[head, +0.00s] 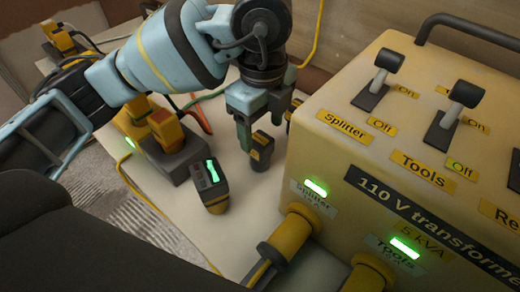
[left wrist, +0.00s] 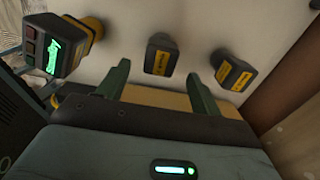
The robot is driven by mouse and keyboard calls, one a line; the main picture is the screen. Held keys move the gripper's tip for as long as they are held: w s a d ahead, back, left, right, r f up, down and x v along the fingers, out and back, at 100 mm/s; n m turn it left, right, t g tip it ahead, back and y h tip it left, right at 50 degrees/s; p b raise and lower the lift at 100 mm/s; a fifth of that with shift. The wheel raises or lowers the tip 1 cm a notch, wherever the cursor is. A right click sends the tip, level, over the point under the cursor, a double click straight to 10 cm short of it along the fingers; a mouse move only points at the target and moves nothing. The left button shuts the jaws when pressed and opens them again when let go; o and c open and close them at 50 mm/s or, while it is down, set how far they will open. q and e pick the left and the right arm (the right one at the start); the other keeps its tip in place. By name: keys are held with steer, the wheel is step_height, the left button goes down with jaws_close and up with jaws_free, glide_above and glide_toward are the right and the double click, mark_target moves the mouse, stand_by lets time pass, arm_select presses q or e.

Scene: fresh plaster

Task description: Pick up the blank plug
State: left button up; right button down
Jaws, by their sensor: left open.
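A dark plug with a yellow label (head: 261,154), which I take for a blank plug, stands on the pale top just below my left gripper (head: 260,134). In the left wrist view this plug (left wrist: 161,54) lies between the lines of the two green fingers, a little beyond their tips. The left gripper (left wrist: 160,84) is open and empty, with its fingers pointing down in the head view. A second similar dark plug (left wrist: 234,72) stands beside the right finger in the wrist view. I cannot read either label. My right gripper is out of view.
A yellow transformer box (head: 400,150) with switches fills the right, with yellow connectors (head: 290,240) in its front. A dark tester with a green display (head: 208,180) stands left of the plug. A socket block with yellow plugs (head: 167,135) is behind it. Cables run nearby.

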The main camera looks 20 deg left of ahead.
mark_target(260, 139)
arm_select(q)
steer(key=shift+a+f, duration=0.2)
steer(key=shift+f, duration=2.85)
steer(key=c, duration=1.1)
steer(key=shift+o, duration=0.2)
steer(key=shift+r, duration=0.1)
step_height(260, 139, up, 10)
steer(key=shift+f+p, duration=0.1)
steer(key=shift+p, duration=0.2)
